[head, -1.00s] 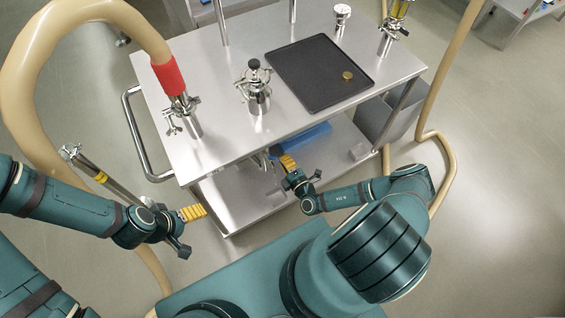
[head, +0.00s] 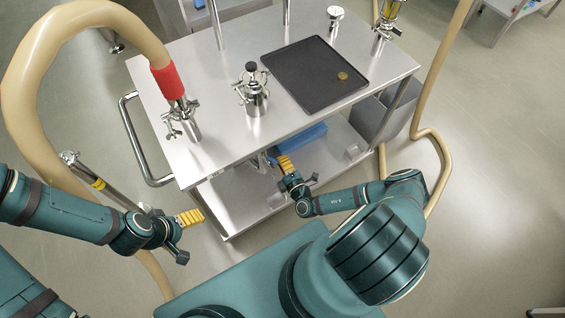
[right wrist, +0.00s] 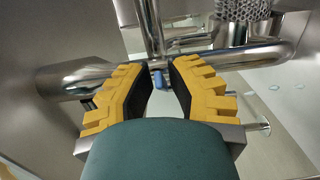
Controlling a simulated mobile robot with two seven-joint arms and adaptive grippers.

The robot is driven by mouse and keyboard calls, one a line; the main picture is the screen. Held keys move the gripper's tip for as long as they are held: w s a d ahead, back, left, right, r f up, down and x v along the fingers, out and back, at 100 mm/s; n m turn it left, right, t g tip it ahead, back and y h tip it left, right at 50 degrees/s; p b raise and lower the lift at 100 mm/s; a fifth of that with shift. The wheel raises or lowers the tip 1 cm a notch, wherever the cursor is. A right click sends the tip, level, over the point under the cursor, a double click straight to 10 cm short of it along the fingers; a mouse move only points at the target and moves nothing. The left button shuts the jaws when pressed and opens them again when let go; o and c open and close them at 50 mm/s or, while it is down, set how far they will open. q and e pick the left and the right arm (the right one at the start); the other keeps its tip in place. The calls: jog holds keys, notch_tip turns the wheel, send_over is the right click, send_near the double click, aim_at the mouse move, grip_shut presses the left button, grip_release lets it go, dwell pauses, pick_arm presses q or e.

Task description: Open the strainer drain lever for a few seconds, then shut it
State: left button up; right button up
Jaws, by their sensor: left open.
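The strainer pipework under the steel cart's top shows in the right wrist view as a horizontal steel pipe (right wrist: 230,60) meeting an upright one (right wrist: 152,25). A small blue tip (right wrist: 161,79), perhaps the drain lever's end, shows in the gap between my right fingers. My right gripper (head: 284,163) has yellow fingers and is below the cart's front edge; it also shows in the right wrist view (right wrist: 160,75). Its fingers stand apart, and I see no grip on anything. My left gripper (head: 190,217) is open and empty, left of the cart's lower shelf. Most of the lever is hidden.
The cart top (head: 210,80) carries a clamped fitting (head: 252,90) and a black tray (head: 315,72) with a brass disc. A beige hose (head: 70,20) with a red collar arches at left. A blue container (head: 303,137) is on the lower shelf. Clear floor lies at right.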

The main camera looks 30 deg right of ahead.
jog(key=shift+o, duration=0.8)
jog(key=s, duration=1.2)
jog(key=shift+a, duration=0.35)
jog(key=shift+d, duration=0.1)
